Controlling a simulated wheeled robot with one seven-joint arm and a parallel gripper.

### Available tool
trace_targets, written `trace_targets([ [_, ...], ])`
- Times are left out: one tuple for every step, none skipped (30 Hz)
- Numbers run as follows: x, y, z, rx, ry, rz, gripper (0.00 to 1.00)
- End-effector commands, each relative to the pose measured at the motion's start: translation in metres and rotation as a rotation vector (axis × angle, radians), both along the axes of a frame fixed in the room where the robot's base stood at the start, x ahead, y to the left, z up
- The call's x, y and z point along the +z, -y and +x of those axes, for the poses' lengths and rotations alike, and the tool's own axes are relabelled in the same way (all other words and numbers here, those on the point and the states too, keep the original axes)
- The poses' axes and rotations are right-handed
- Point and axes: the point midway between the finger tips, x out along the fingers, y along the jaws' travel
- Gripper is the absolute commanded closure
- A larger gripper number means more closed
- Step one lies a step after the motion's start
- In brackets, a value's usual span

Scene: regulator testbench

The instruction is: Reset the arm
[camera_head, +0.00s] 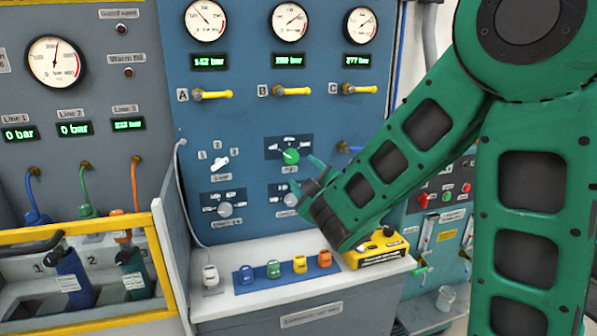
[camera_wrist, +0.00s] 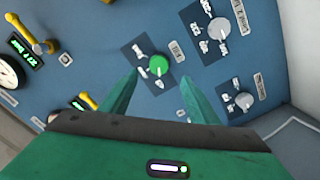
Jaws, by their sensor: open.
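My green arm reaches in from the right in the head view, bent down and left toward the blue panel (camera_head: 240,110). My gripper (camera_head: 312,172) is at the panel's lower middle, near a green knob (camera_head: 291,156). In the wrist view my gripper (camera_wrist: 158,85) is open, its two green fingers apart. The green knob (camera_wrist: 157,66) shows between and beyond the fingertips, and nothing is held. I cannot tell whether a fingertip touches the panel. My forearm hides part of the panel's lower right.
Grey knobs (camera_head: 225,209) sit near the green one. Yellow valve handles A (camera_head: 213,95), B (camera_head: 292,91) and C (camera_head: 360,89) stick out above. Below, a white ledge (camera_head: 225,296) carries several coloured plugs and a yellow box (camera_head: 378,250). A yellow-framed bin (camera_head: 80,236) stands left.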

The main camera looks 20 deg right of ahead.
Motion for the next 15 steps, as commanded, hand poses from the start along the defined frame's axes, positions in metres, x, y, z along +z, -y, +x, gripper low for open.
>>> trace_targets([
  [0.0000,-0.0008,-0.0028,0.001,0.000,0.001,0.45],
  [0.0001,-0.0007,-0.0039,0.001,0.000,0.001,0.45],
  [0.0001,-0.0006,-0.0049,0.001,0.000,0.000,0.45],
  [0.0001,-0.0004,-0.0054,0.001,0.000,0.000,0.45],
  [0.0001,-0.0003,-0.0057,0.001,0.001,0.000,0.45],
  [0.0001,-0.0002,-0.0058,0.001,0.001,0.000,0.45],
  [0.0001,-0.0002,-0.0057,0.001,0.001,0.000,0.45],
  [0.0001,-0.0002,-0.0057,0.001,0.001,0.000,0.45],
  [0.0002,-0.0001,-0.0056,0.001,0.001,0.000,0.45],
  [0.0002,-0.0001,-0.0056,0.001,0.001,0.000,0.45],
  [0.0001,-0.0001,-0.0055,0.000,0.000,0.000,0.45],
  [0.0001,-0.0001,-0.0055,0.000,0.000,0.000,0.45],
  [0.0001,-0.0001,-0.0055,0.000,0.000,0.001,0.45],
  [0.0001,-0.0001,-0.0054,0.000,0.000,0.001,0.45],
  [0.0001,0.0001,-0.0054,0.000,0.000,0.001,0.45],
])
